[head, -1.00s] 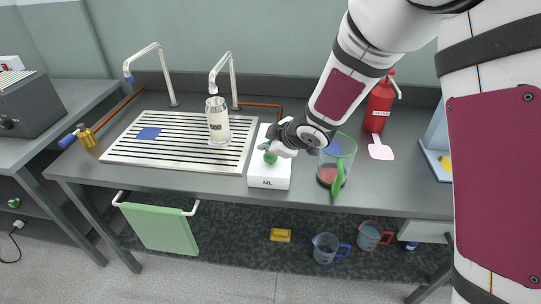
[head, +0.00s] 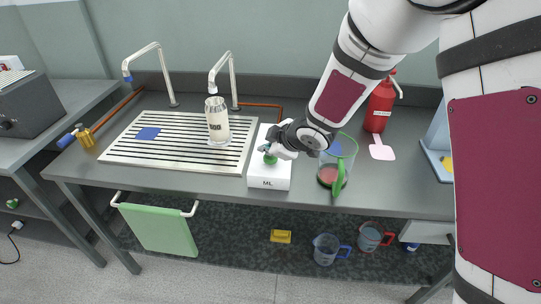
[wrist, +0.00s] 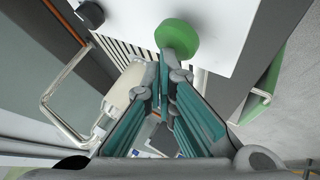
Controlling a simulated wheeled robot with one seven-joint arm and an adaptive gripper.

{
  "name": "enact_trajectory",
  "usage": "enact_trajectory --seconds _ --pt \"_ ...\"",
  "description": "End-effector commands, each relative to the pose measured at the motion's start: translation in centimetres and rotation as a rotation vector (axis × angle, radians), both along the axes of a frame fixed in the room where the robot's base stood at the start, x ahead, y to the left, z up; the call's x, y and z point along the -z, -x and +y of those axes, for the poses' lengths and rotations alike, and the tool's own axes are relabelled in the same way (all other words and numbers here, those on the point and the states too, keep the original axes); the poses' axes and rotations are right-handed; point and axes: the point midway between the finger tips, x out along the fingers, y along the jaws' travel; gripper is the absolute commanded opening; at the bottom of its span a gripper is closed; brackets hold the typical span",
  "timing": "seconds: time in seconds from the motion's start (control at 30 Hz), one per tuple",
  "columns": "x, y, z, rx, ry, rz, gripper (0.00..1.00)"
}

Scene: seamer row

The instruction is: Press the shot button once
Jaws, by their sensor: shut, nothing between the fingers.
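A white box (head: 268,182) marked "ML" stands on the counter, with a round green button (head: 270,159) on its top. The button also shows in the wrist view (wrist: 178,36), just beyond my fingertips. My gripper (head: 266,149) is shut and empty, its teal fingers brought together right over the button and partly covering it in the head view. In the wrist view my fingertips (wrist: 171,62) overlap the button's near edge. I cannot tell whether they touch it. A dark knob (wrist: 90,13) is also on the box in the wrist view.
A clear jug (head: 337,165) with a green handle stands close right of the box, under my arm. A filled glass (head: 217,122) stands on the slatted drain tray (head: 125,152) to the left, below a tap (head: 222,70). A red extinguisher (head: 379,105) stands at the back right.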

Motion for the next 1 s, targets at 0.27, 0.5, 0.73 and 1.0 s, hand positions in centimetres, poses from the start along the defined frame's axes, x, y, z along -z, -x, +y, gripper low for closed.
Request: enact_trajectory --seconds 0.27,0.5,0.73,1.0 --pt "0.32 -0.01 -0.01 0.0 0.0 0.0 0.0" --pt "0.55 -0.02 -0.01 0.001 0.001 0.0 0.0" --pt "0.78 -0.01 -0.02 0.001 0.001 0.0 0.0" --pt "1.05 0.0 -0.03 0.0 0.001 0.001 0.0"
